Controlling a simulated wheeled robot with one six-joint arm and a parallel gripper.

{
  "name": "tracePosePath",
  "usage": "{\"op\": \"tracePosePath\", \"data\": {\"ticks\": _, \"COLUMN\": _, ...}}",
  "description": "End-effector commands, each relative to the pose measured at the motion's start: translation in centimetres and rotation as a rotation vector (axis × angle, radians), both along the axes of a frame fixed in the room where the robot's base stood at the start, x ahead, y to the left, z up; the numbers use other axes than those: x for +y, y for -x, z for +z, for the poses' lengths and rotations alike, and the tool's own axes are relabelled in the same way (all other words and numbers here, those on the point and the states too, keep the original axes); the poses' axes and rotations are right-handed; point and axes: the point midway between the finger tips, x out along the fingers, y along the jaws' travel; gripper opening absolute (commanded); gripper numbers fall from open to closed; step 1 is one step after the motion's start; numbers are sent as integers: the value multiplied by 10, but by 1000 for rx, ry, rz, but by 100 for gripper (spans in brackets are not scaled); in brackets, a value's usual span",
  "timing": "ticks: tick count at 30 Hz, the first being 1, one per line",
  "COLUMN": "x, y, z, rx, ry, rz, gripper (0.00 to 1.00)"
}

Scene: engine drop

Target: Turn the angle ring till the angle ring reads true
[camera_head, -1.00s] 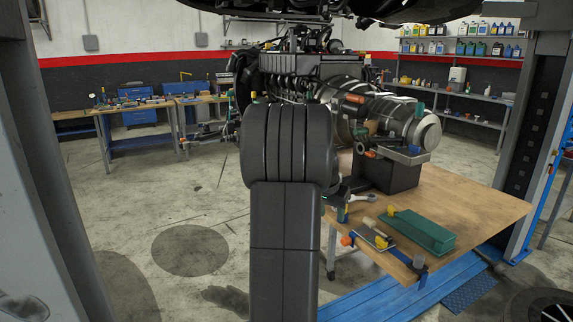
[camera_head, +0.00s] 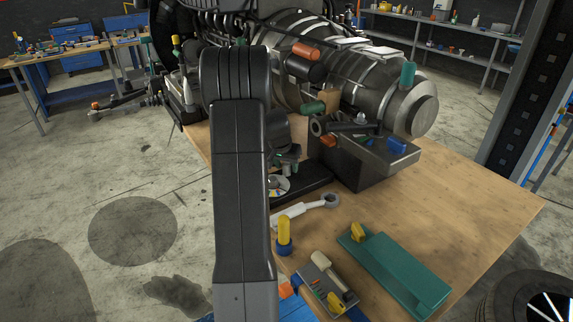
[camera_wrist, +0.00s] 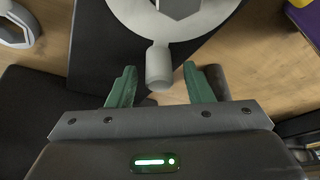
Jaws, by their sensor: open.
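The angle ring shows in the wrist view as a pale grey ring (camera_wrist: 201,25) with a hexagonal dark centre, cut off by the top edge. A short round handle (camera_wrist: 158,67) sticks out from it towards me. My gripper (camera_wrist: 160,70) is open, its two green fingers on either side of the handle with a gap at each side. Contact is not visible. In the head view, part of the pale ring (camera_head: 279,187) shows beside my arm, low over a black base. My arm hides much of it. I cannot make out any reading on the ring.
A grey wrench (camera_head: 306,208) lies on the wooden table (camera_head: 470,205) near the ring. A yellow-handled tool (camera_head: 284,232), a small tray (camera_head: 325,286) and a green case (camera_head: 397,272) lie nearer the front. The engine (camera_head: 330,60) stands behind. The table's right side is clear.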

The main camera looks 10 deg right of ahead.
Motion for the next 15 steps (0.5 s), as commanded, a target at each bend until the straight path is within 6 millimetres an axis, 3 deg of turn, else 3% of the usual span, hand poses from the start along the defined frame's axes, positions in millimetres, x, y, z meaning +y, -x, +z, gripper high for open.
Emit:
{"op": "tracePosePath", "data": {"ticks": 13, "x": -2, "y": -3, "z": -9, "rx": -1, "ry": 1, "rz": 0, "gripper": 46}}
{"op": "tracePosePath", "data": {"ticks": 15, "x": -2, "y": -3, "z": -9, "rx": -1, "ry": 1, "rz": 0, "gripper": 33}}
